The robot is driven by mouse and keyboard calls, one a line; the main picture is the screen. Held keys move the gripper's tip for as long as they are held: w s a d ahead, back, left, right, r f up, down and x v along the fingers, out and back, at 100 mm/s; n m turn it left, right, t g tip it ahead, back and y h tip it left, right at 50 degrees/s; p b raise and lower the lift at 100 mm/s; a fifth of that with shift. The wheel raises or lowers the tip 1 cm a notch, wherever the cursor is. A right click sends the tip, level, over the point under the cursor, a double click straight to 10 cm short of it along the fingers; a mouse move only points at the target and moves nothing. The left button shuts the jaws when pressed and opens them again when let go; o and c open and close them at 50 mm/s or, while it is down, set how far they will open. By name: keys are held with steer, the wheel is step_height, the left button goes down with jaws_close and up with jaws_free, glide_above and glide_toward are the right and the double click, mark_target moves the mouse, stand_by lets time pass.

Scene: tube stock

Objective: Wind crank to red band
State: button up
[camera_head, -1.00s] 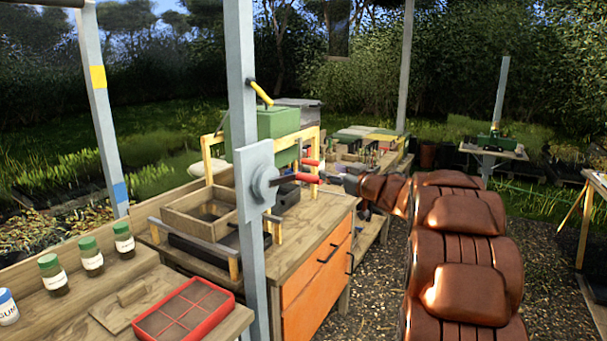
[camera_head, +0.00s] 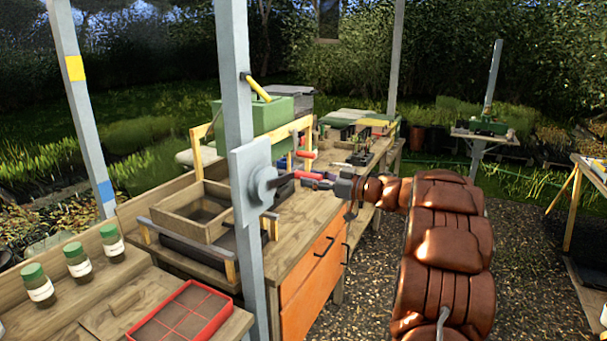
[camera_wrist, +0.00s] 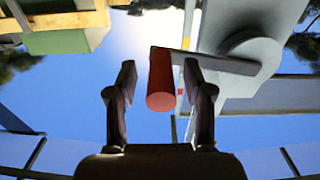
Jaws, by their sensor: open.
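The crank has a grey plate and round hub (camera_head: 262,185) on a grey post, a dark arm, and a red handle (camera_head: 307,176) pointing right. In the wrist view the red handle (camera_wrist: 161,82) lies between my two fingers, with visible gaps on both sides. The hub (camera_wrist: 250,55) shows at upper right there. My gripper (camera_head: 322,180) is open at the handle's free end in the head view; it also shows in the wrist view (camera_wrist: 160,66). A far post has a yellow band (camera_head: 75,68) and a blue band (camera_head: 105,190). I cannot make out a red band clearly.
A wooden bench with orange drawers (camera_head: 312,292) stands behind the crank post. A red divided tray (camera_head: 180,316) and several green-capped jars (camera_head: 78,260) are at lower left. Another red cylinder (camera_head: 304,154) is just behind the handle. Gravel floor lies open to the right.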

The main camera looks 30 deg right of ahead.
steer(key=shift+p+x, duration=0.3)
steer(key=shift+x, duration=1.05)
jaws_close()
